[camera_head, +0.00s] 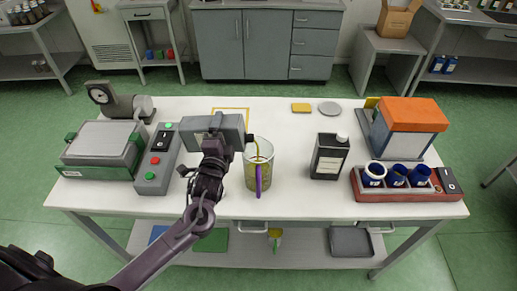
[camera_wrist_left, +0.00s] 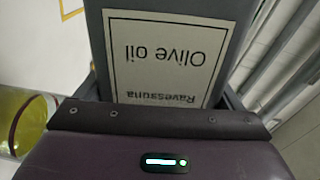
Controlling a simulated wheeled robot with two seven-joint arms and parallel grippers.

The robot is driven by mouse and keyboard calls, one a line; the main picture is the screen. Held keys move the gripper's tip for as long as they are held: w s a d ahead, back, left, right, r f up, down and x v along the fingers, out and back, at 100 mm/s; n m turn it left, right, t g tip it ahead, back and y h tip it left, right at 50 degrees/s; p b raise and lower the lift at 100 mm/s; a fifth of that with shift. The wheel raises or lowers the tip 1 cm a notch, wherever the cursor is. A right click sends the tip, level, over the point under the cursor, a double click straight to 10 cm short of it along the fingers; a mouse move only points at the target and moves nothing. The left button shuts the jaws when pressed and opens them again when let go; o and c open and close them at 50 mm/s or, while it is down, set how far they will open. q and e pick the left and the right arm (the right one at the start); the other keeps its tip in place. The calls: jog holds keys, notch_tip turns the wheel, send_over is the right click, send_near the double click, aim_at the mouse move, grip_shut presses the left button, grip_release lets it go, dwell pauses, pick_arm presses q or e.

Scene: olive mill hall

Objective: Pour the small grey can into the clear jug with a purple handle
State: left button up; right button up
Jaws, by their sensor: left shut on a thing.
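The small grey can (camera_head: 230,124) is tipped onto its side above the table, its dark spout pointing right over the rim of the clear jug (camera_head: 259,150). A thin yellow-green stream shows at the spout, inside the jug's mouth. The jug stands upright, purple handle toward me, with yellow-green liquid inside. My left gripper (camera_head: 213,143) is shut on the can. In the left wrist view the can (camera_wrist_left: 160,60) fills the jaws, with an upside-down "Olive oil" label. Part of the jug (camera_wrist_left: 30,120) shows at the left there. My right gripper is not in view.
A dark can with a white cap (camera_head: 329,156) stands right of the jug. Further right are a red tray with several blue cups (camera_head: 410,194) and an orange-topped machine (camera_head: 405,125). A button box (camera_head: 157,160) and a green-grey device (camera_head: 102,150) stand at the left.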

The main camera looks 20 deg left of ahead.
pick_arm(q)
jog(key=shift+r, duration=0.2)
dwell(0.5)
jog(key=shift+r+m+p, duration=0.1)
jog(key=shift+m+p, duration=0.2)
jog(key=shift+p, duration=0.05)
jog(key=shift+r, duration=0.1)
dwell(0.4)
jog(key=shift+d, duration=0.1)
dwell(0.4)
